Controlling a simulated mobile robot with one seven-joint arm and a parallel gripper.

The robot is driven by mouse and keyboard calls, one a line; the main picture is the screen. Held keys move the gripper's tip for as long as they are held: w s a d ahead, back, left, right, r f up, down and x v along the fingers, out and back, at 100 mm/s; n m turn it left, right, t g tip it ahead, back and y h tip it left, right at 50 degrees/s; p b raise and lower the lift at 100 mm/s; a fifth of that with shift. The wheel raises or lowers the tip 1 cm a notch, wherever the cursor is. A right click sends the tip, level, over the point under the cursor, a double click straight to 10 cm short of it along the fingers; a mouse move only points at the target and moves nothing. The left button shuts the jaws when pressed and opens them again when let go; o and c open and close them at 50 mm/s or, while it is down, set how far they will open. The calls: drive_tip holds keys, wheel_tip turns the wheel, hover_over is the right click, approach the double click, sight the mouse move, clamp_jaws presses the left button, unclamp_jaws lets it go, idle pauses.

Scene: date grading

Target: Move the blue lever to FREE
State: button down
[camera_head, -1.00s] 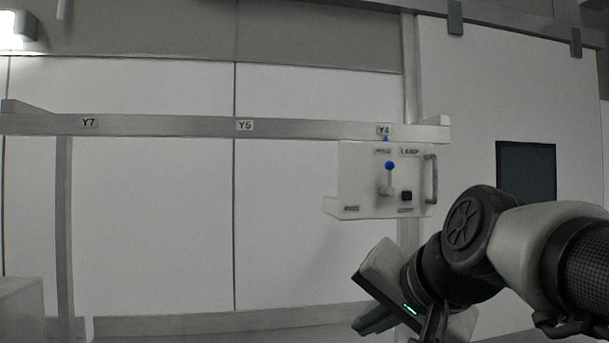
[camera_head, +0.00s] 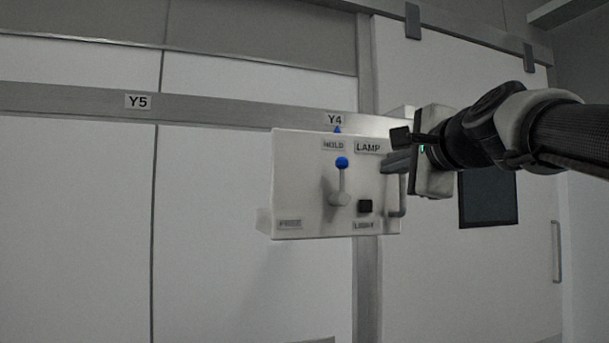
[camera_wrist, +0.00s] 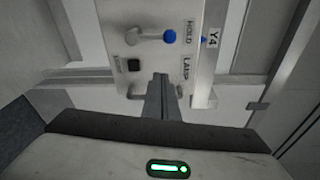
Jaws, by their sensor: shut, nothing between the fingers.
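The blue lever (camera_head: 342,163) has a round blue knob on a pale stem and stands upright on a white box, its knob just below the HOLD label (camera_head: 333,145). The FREE label (camera_head: 289,224) is at the box's lower left. My gripper (camera_head: 384,164) is shut and empty at the right side of the box, near the LAMP label (camera_head: 368,147). It also shows in the wrist view (camera_wrist: 160,78), pointing at the box. I cannot tell whether it touches the box.
A black button (camera_head: 365,206) sits right of the lever's base. A grey handle (camera_head: 403,196) is on the box's right end, close to my gripper. A metal rail (camera_head: 220,110) with a Y4 tag (camera_head: 335,119) runs behind. Room left of the box is clear.

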drive_tip(key=shift+w+d+r, duration=0.15)
drive_tip(key=shift+d+r, duration=0.05)
drive_tip(key=shift+r, duration=0.1)
drive_tip(key=w, duration=0.3)
drive_tip(key=w+a, duration=0.1)
drive_tip(key=w, duration=0.2)
drive_tip(key=w+p, duration=0.1)
drive_tip(key=w, duration=0.3)
drive_tip(key=shift+a+f, duration=0.2)
drive_tip(key=shift+a, duration=0.2)
drive_tip(key=s+a, duration=0.1)
drive_tip(key=s+a+p, duration=0.1)
drive_tip(key=a, duration=0.1)
drive_tip(key=shift+a+r, duration=0.15)
drive_tip(key=shift+r, duration=0.25)
